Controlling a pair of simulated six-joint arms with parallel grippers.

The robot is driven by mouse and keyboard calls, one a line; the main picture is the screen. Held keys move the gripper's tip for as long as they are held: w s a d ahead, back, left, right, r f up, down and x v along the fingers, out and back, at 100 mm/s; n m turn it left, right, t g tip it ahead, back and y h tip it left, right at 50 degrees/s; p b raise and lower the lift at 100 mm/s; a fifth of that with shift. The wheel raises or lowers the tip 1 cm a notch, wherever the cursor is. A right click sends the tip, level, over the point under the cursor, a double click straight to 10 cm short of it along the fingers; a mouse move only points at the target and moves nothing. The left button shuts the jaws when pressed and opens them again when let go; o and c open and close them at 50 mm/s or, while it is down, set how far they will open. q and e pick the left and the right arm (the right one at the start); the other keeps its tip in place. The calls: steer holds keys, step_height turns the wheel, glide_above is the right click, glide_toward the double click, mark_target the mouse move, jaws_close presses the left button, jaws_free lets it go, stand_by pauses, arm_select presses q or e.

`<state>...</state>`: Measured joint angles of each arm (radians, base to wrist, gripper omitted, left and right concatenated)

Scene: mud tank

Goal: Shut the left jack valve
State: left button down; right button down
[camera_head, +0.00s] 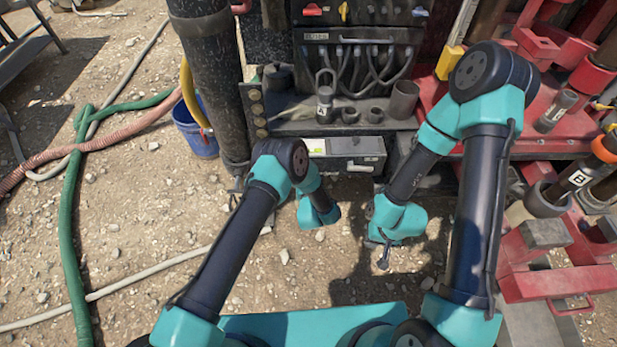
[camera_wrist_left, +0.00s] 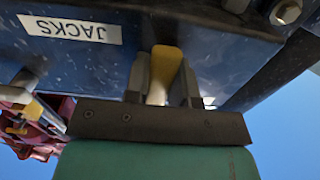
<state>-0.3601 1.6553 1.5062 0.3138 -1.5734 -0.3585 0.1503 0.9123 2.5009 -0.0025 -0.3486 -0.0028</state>
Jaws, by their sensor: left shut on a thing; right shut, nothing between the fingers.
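In the left wrist view, my left gripper (camera_wrist_left: 166,82) is shut on a lever with a yellow tip (camera_wrist_left: 166,55), the jack valve handle. The handle sits between the two grey fingers, against a dark blue panel (camera_wrist_left: 225,45). A white label reading JACKS (camera_wrist_left: 72,28) shows upside down beside it. I cannot tell from this view whether it is the left or right jack valve. In the head view my left arm's wrist is low in the middle and its fingers are hidden. My right gripper (camera_head: 383,260) is shut and empty, pointing down above the gravel.
A rack with black hoses (camera_head: 362,65) and a shelf with cups (camera_head: 403,100) stands ahead. Red steel frames (camera_head: 545,280) are on the right.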

arm_select(q)
steer(key=c, duration=1)
jaws_free()
steer(key=shift+o, duration=0.2)
steer(key=s+a, duration=0.1)
steer(key=s, duration=1.6)
steer(key=shift+s, duration=0.2)
steer(key=shift+w, duration=0.1)
